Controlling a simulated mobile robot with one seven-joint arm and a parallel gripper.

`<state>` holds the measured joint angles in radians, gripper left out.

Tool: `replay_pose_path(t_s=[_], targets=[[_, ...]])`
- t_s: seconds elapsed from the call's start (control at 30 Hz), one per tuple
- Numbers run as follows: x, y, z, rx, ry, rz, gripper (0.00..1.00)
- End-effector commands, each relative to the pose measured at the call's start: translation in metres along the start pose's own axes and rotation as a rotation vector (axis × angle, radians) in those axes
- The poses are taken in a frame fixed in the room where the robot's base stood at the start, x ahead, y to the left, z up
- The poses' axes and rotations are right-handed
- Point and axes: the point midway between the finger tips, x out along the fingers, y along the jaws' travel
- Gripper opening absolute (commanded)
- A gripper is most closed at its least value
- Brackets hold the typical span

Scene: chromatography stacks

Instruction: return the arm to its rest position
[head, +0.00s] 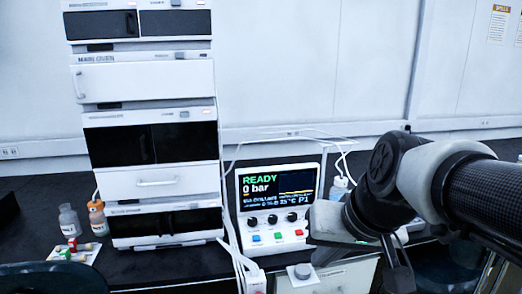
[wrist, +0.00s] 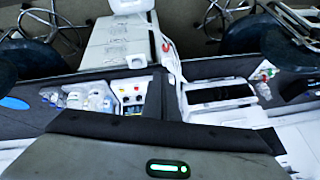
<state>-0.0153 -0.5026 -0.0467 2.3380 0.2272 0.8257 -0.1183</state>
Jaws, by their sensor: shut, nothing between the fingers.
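My arm reaches in from the right edge of the head view, with a dark joint in front of the bench, right of the display box. A pale grey link shows left of that joint, and a dark tapered part hangs below it. The wrist view looks down on the bench, turned around. Along its bottom edge, the dark front of my gripper (wrist: 160,131) and a grey housing with a green light show. My gripper is shut and empty, above the bench; its fingertips are hard to make out.
The instrument stack (head: 150,145) stands left of the display box (head: 277,208), which reads READY and 0 bar. Bottles (head: 68,222) and small vials are left of the stack. A bottle (head: 339,187) stands near my arm. Stools (wrist: 225,15) show on the floor.

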Motion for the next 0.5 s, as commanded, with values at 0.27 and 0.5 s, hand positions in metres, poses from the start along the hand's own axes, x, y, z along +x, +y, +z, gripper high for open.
replay_pose_path(t_s=[0.27, 0.5], targets=[[-0.023, 0.031, 0.068, -0.068, 0.001, 0.162, 0.00], [-0.072, 0.024, 0.046, -0.070, -0.002, 0.177, 0.00]])
